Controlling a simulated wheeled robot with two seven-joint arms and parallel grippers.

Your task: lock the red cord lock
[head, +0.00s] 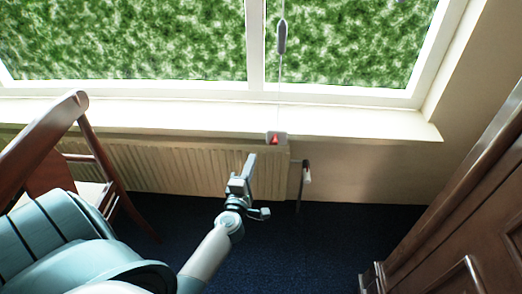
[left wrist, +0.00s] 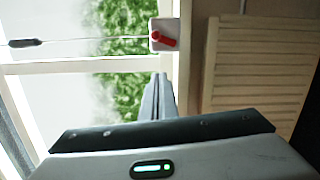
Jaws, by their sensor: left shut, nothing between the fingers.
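The cord lock is a small white block (head: 268,137) with a red lever (head: 274,140), at the front edge of the window sill. In the left wrist view the white block (left wrist: 156,25) shows near the top, with its red lever (left wrist: 163,41) lying slanted across it. A thin cord runs from the block to a grey cord pull (head: 281,37), which also shows in the left wrist view (left wrist: 25,43). My left gripper (head: 249,160) is shut and empty, below and left of the lock in the head view, apart from it. My right gripper is out of view.
A ribbed radiator (head: 190,168) stands under the sill (head: 200,116), with a valve (head: 307,173) at its right end. A wooden chair (head: 96,150) is at the left, and dark wooden furniture (head: 450,230) at the right. The dark blue floor (head: 310,240) between them is clear.

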